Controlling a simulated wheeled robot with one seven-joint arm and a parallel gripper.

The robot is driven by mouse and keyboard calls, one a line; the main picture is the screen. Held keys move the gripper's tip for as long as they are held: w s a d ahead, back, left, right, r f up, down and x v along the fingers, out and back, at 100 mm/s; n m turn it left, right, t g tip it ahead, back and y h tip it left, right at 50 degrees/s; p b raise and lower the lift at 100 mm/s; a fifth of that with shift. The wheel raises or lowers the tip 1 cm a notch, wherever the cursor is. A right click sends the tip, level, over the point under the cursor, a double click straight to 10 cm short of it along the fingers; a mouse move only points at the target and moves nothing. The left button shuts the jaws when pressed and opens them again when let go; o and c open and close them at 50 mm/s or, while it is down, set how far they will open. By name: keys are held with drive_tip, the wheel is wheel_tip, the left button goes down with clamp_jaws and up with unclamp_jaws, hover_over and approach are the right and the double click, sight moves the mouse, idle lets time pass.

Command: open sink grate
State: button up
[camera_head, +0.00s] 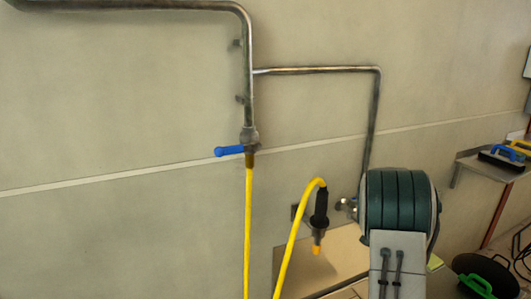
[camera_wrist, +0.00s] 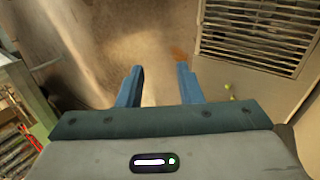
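A pale slatted grate (camera_wrist: 262,30) lies at the upper right of the wrist view, its bars running across and its frame cut off by the picture edges. It looks shut, though I cannot see all its edges. My gripper (camera_wrist: 157,84) shows two blue fingers held apart with nothing between them. The fingers are left of the grate, over a worn, brownish surface, and do not appear to touch the grate. In the head view my arm hides what lies behind it, and neither the grate nor my fingertips can be made out.
A yellow hose (camera_head: 248,220) hangs from a pipe with a blue valve handle (camera_head: 228,151). A black spray nozzle (camera_head: 320,210) hangs beside my arm. A shelf (camera_head: 490,165) with brushes is at the right, above a round black item (camera_head: 486,272). Clutter fills the wrist view's left edge.

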drive_tip(key=s+a+r+n+t+p, duration=0.2)
drive_tip(key=s+a+r+n+p, duration=0.2)
drive_tip(key=a+r, duration=0.3)
drive_tip(key=s+a+r+n+t+y+p, duration=0.1)
drive_tip(key=s+a+r+n+t+p, duration=0.2)
drive_tip(key=s+a+r, duration=0.3)
drive_tip(key=s+a+r+n+t+y+p, duration=0.1)
drive_tip(key=s+a+r+n+t+p, duration=0.2)
drive_tip(key=a+r, duration=0.7)
drive_tip(key=s+a+n+p, duration=0.1)
drive_tip(key=s+n+p, duration=0.1)
drive_tip(key=shift+s+a+n+p, duration=0.35)
drive_tip(key=shift+s+n, duration=0.05)
drive_tip(key=shift+s+a+t, duration=0.2)
drive_tip(key=shift+t, duration=0.1)
drive_tip(key=c, duration=0.3)
drive_tip(key=shift+s, duration=0.1)
clamp_jaws()
